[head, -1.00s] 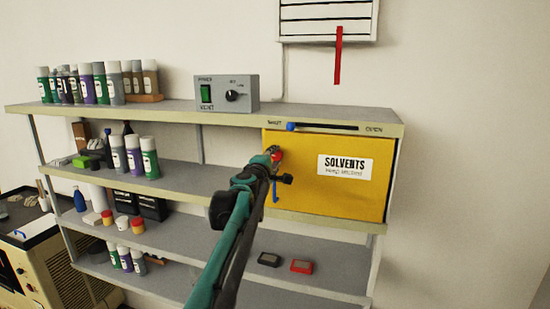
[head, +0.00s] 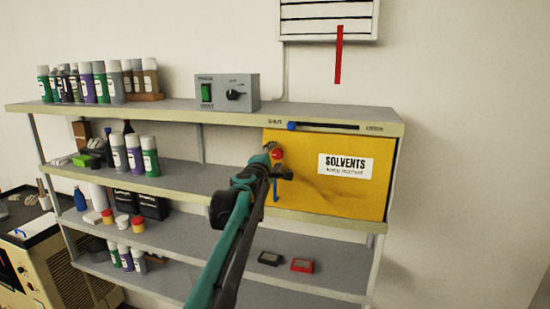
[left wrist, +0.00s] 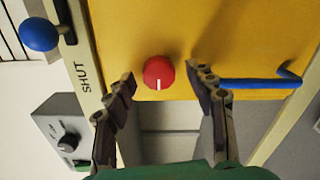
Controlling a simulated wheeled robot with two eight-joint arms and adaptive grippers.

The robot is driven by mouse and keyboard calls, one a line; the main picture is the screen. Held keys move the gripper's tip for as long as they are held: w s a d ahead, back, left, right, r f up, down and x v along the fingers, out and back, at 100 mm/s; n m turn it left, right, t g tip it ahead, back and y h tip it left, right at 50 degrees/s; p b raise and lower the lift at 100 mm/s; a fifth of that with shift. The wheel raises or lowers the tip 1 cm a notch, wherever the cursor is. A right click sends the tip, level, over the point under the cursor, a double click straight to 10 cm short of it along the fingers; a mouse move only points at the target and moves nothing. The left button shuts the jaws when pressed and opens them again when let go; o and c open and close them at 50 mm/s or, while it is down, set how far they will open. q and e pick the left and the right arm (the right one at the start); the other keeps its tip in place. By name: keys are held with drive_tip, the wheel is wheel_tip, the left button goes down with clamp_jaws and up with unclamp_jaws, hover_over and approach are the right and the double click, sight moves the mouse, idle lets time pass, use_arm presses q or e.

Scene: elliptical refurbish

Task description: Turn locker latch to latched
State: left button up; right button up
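The locker is a yellow box with a door (head: 345,200) labelled SOLVENTS, under the shelf's top board. A round red knob (head: 277,153), apparently the latch, sits near its left edge. In the left wrist view the red knob (left wrist: 158,70) has a white line pointing to the picture's bottom. My left gripper (head: 279,172) is at the door's left side; in the left wrist view its open fingers (left wrist: 162,77) stand on either side of the knob, with gaps visible. Whether its tips touch the door is unclear. My right gripper is not in view.
A blue hooked rod (left wrist: 260,83) is beside one finger. A blue ball slider (head: 291,126) stands at SHUT above the door. A grey switch box (head: 227,93) sits on the top board. Spray cans (head: 134,155) stand left; open air lies right of the locker.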

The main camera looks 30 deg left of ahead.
use_arm(q)
drive_tip(key=v, duration=1.2)
drive_tip(key=shift+f, duration=0.1)
drive_tip(key=s+d+f+m+g+h+b, duration=0.2)
drive_tip(key=s+d+f+m+h+b, duration=0.35)
drive_tip(key=d+f, duration=0.7)
drive_tip(key=s+d+f+m+g+h+b, duration=0.25)
drive_tip(key=d+f+m+b, duration=0.6)
drive_tip(key=f, duration=0.75)
drive_tip(key=s+d+f+m+g+y+b, duration=0.1)
drive_tip(key=s+f+m+g+b, duration=0.1)
drive_tip(key=s+f, duration=0.4)
drive_tip(key=s+d+f+m+g+y+b, duration=0.1)
drive_tip(key=s+f+m+b, duration=0.3)
drive_tip(key=f, duration=1.3)
drive_tip(key=s+d+f+m+g+y+b, duration=0.1)
drive_tip(key=s+f+m+g+b, duration=0.2)
drive_tip(key=s+f+b, duration=0.5)
wheel_tip(320, 180, down, 3)
drive_tip(key=shift+s+d+f+y, duration=0.25)
drive_tip(key=shift+s+d+y, duration=0.05)
drive_tip(key=shift+s+d, duration=0.1)
